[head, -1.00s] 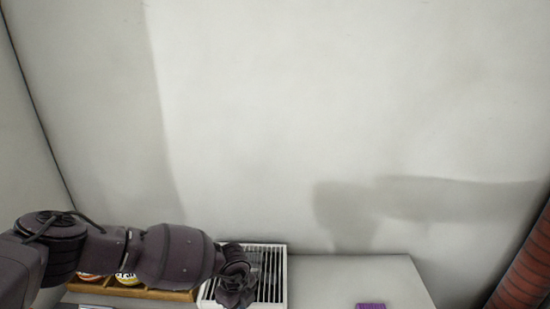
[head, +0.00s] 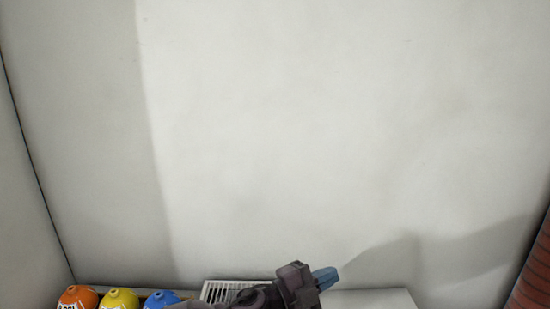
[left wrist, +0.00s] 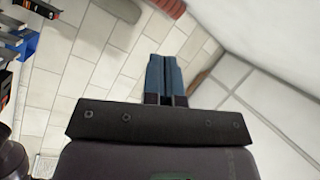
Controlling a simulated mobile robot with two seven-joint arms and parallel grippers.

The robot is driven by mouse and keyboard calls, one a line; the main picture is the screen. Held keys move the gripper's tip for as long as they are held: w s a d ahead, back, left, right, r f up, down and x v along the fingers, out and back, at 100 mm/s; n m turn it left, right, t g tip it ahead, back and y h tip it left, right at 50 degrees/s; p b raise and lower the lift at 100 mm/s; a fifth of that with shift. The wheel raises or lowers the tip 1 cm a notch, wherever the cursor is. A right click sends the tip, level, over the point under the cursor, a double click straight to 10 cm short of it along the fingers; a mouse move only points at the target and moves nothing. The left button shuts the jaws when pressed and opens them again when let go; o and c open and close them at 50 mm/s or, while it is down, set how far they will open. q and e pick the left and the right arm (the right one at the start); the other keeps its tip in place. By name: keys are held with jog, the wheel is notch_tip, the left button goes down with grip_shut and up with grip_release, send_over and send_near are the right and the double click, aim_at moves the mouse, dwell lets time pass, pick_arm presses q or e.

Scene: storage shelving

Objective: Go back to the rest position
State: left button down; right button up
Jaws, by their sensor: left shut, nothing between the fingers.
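My left gripper (head: 325,278) is at the bottom middle of the head view, in front of the white wall, with its blue fingers pointing right. In the left wrist view its two blue fingers (left wrist: 165,78) lie side by side, shut and empty, above a tiled floor. It touches nothing that I can see. My right gripper is in neither view.
An orange (head: 78,298), a yellow (head: 119,299) and a blue round-topped item (head: 161,299) stand at the bottom left. A white slatted rack (head: 222,290) is beside them on a white surface (head: 375,299). A red ribbed column (head: 532,270) stands at the right. Shelving (left wrist: 28,45) shows at the wrist view's left.

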pick_arm(q)
jog(key=a+f+n+t+y, duration=0.4)
jog(key=a+f+n+y, duration=0.15)
jog(key=a+n, duration=0.45)
jog(key=a+f+n+t+y, duration=0.3)
jog(key=a+f+n+y, duration=0.3)
jog(key=a, duration=0.6)
jog(key=s+a+f+n+g+y, duration=0.1)
jog(key=s+a+f+n+y, duration=0.2)
jog(key=s+a+f, duration=0.5)
jog(key=s+a+f+n+g+y, duration=0.2)
jog(key=s+a+f+n, duration=0.3)
jog(key=s, duration=0.8)
jog(key=a+f+y, duration=0.1)
jog(key=a+f, duration=0.2)
jog(key=shift+s+f+g+b, duration=0.15)
jog(key=shift+s+g+b, duration=0.15)
jog(key=shift+s+b, duration=0.05)
